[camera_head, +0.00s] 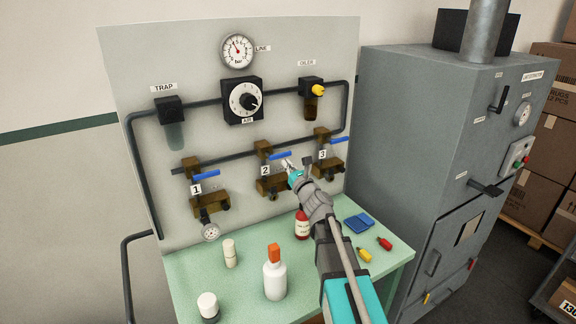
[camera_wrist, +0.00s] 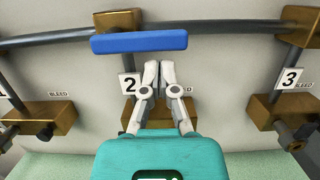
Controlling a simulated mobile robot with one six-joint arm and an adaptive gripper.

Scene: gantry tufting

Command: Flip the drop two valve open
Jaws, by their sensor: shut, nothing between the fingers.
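The drop two valve's blue lever (camera_head: 286,154) sits on the middle drop beside the "2" label (camera_head: 265,170). In the wrist view the lever (camera_wrist: 138,42) lies level across the brass body (camera_wrist: 118,22). My gripper (camera_head: 287,163) is shut and empty at the drop two lever. In the wrist view my gripper (camera_wrist: 158,68) has its fingertips together just below the right half of the lever. I cannot tell whether they touch it. The fingers partly hide the lower brass block of drop two.
Drop one's blue lever (camera_head: 207,174) is to the left and drop three's blue lever (camera_head: 339,140) to the right. The green bench (camera_head: 186,268) below holds white bottles (camera_head: 274,280) and a red bottle (camera_head: 302,226). A grey cabinet (camera_head: 400,120) stands at the right.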

